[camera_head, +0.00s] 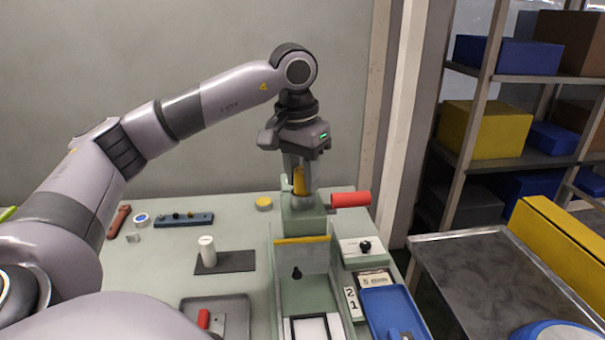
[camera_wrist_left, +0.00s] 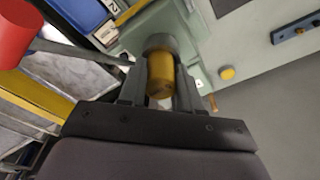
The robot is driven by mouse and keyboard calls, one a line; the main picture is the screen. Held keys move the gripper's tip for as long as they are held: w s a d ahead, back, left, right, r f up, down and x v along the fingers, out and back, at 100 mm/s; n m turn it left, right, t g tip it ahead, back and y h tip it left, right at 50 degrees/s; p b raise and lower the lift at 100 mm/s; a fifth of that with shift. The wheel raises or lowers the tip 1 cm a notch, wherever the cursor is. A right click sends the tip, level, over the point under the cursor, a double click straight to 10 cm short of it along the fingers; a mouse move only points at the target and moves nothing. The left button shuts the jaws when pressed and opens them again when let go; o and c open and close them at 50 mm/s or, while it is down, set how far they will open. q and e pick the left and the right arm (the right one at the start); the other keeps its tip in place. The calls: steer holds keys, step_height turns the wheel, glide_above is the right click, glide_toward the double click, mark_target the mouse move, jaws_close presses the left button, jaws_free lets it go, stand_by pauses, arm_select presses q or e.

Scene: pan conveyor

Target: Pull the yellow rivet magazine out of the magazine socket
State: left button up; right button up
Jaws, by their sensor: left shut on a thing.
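The yellow rivet magazine (camera_head: 300,181) stands upright at the top of the grey-green press block (camera_head: 304,217). In the left wrist view the magazine (camera_wrist_left: 160,76) is a yellow cylinder whose far end meets a grey round collar (camera_wrist_left: 159,42), seemingly the magazine socket. My left gripper (camera_head: 300,178) points straight down from above and is shut on the magazine, with one finger on each side of it. In the wrist view the gripper (camera_wrist_left: 161,80) has the magazine between its fingers. The magazine's lower end is hidden in the collar. My right gripper is not in view.
A red cylinder (camera_head: 350,199) sticks out right of the press block. A yellow round cap (camera_head: 264,203) lies left of it. A white cylinder (camera_head: 207,250) stands on a dark mat. A blue tray (camera_head: 396,312) sits front right. The wall is close behind the table.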

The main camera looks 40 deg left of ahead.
arm_select(q)
steer(key=shift+r+p, duration=1.7)
steer(key=shift+r, duration=0.35)
steer(key=shift+r, duration=0.1)
step_height(320, 180, up, 2)
steer(key=shift+r+p, duration=0.2)
steer(key=shift+p, duration=0.45)
step_height(320, 180, up, 5)
steer(key=shift+f, duration=0.1)
